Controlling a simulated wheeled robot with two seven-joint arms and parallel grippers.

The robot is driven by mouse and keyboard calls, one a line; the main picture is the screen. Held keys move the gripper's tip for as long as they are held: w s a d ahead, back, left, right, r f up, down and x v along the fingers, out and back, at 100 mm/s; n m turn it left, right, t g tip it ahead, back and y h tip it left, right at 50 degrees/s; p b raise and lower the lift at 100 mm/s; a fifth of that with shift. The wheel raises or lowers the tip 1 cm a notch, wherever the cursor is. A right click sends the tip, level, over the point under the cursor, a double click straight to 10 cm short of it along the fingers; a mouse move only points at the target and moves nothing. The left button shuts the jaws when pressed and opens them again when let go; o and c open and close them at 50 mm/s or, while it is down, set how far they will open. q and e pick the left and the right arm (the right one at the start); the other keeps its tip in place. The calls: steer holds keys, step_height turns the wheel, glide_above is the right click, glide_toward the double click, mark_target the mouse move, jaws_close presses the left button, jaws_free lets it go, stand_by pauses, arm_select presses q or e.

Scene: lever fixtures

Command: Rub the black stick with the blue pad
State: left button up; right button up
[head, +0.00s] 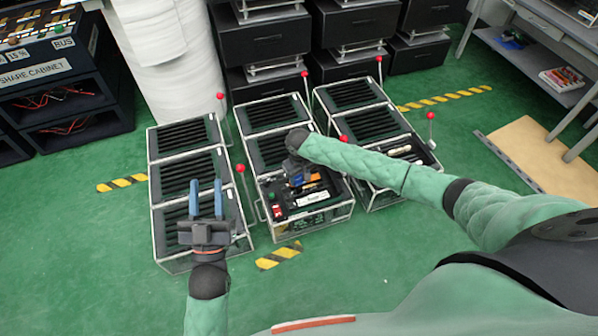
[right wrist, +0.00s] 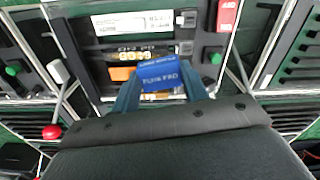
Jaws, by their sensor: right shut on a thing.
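The blue pad (right wrist: 167,78), with white lettering on it, is held between the two blue fingers of my right gripper (right wrist: 165,90) in the right wrist view. In the head view my right gripper (head: 298,178) is over the front part of the middle fixture (head: 318,222), its fingers largely hidden by the wrist and clutter. I cannot clearly pick out the black stick; it may be among the dark parts near the pad. My left gripper (head: 206,188) is open and empty, over the front part of the left fixture (head: 160,228).
The right fixture (head: 388,200) stands beside the middle one. Upright levers with red balls, such as one lever (head: 240,168), rise between the fixtures. A white roll (head: 155,50) and black drawers (head: 265,45) stand behind.

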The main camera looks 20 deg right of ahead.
mark_target(299, 179)
steer(key=shift+r, duration=0.15)
steer(key=shift+r+p, duration=0.15)
steer(key=shift+p, duration=0.15)
steer(key=shift+r, duration=0.15)
steer(key=shift+r+p, duration=0.25)
steer(key=shift+p, duration=0.2)
arm_select(q)
steer(key=shift+f+g+y, duration=0.9)
steer(key=shift+f+g, duration=3)
steer(key=shift+f, duration=6.75)
arm_select(e)
steer(key=shift+r, duration=0.2)
steer(key=shift+p, duration=0.3)
steer(key=shift+r, duration=0.2)
steer(key=shift+r+p, duration=0.15)
steer(key=shift+p, duration=0.2)
steer(key=shift+r, duration=0.25)
arm_select(q)
steer(key=s+f+g, duration=0.2)
steer(key=s+f, duration=0.2)
steer(key=f, duration=0.3)
steer(key=s+f+g+y, duration=0.1)
steer(key=s+f+g, duration=0.2)
steer(key=f, duration=0.5)
steer(key=shift+s+a+f+n+g+p, duration=0.2)
steer(key=shift+s+n+g+p, duration=0.1)
steer(key=shift+s, duration=0.05)
